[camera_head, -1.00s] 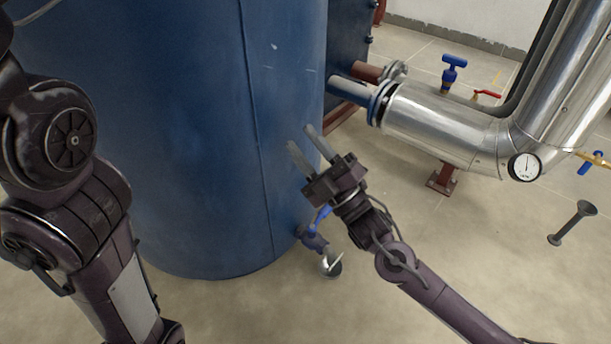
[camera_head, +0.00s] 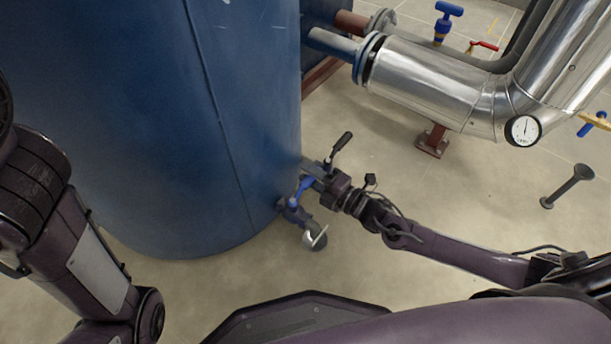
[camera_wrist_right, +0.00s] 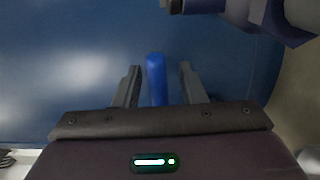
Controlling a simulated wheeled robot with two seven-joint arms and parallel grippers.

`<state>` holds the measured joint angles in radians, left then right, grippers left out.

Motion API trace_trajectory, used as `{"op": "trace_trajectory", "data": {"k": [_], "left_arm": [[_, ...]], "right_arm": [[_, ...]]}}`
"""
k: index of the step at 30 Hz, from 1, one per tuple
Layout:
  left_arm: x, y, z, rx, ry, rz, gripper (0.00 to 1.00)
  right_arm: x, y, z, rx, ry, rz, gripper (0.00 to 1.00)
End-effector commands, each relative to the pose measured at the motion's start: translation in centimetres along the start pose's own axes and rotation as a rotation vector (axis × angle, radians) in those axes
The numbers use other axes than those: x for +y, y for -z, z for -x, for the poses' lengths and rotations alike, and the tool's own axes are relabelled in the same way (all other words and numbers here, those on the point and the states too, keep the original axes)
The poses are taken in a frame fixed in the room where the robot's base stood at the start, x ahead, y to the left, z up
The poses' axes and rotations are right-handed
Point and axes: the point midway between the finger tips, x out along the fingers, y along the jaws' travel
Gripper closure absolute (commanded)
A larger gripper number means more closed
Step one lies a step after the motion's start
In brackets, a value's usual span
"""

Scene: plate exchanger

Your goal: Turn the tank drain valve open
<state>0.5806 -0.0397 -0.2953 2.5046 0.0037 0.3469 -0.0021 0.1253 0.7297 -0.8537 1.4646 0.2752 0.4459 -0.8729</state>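The tank drain valve (camera_head: 293,211) sits low on the side of the big blue tank (camera_head: 150,120), with a blue lever handle (camera_head: 301,188) and a grey outlet below it. My right gripper (camera_head: 324,155) is at the valve, its fingers spread. In the right wrist view the blue handle (camera_wrist_right: 156,78) stands between the two open fingers (camera_wrist_right: 158,84), with a gap on each side.
A silver insulated pipe (camera_head: 430,95) with a gauge (camera_head: 522,130) runs behind and to the right. A blue-handled valve (camera_head: 443,22) and a red lever (camera_head: 484,45) are near it. A dark floor stub (camera_head: 567,186) stands at right. The floor between is clear.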

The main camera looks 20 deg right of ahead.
Motion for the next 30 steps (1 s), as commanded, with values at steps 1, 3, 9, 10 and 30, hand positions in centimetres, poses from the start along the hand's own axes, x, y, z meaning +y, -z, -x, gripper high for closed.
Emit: {"op": "trace_trajectory", "data": {"k": [1, 3, 9, 10, 30], "left_arm": [[0.08, 0.12, 0.51, -0.001, 0.000, 0.000, 0.64], [0.10, 0.14, 0.64, -0.001, 0.000, 0.001, 0.64], [0.11, -0.02, 0.64, -0.004, 0.000, 0.001, 0.64], [0.11, -0.05, 0.64, -0.004, 0.000, 0.001, 0.64], [0.06, -0.13, 0.55, -0.005, 0.003, 0.003, 0.64]], "right_arm": [[-0.16, -0.04, -0.55, 0.000, -0.002, 0.001, 0.63], [-0.09, -0.01, -0.94, 0.000, -0.001, 0.001, 0.63], [0.08, 0.02, -1.22, 0.000, 0.000, 0.000, 0.63], [0.09, 0.02, -1.21, 0.000, 0.000, 0.000, 0.63], [0.08, 0.00, -1.15, -0.003, 0.001, -0.001, 1.00]]}}
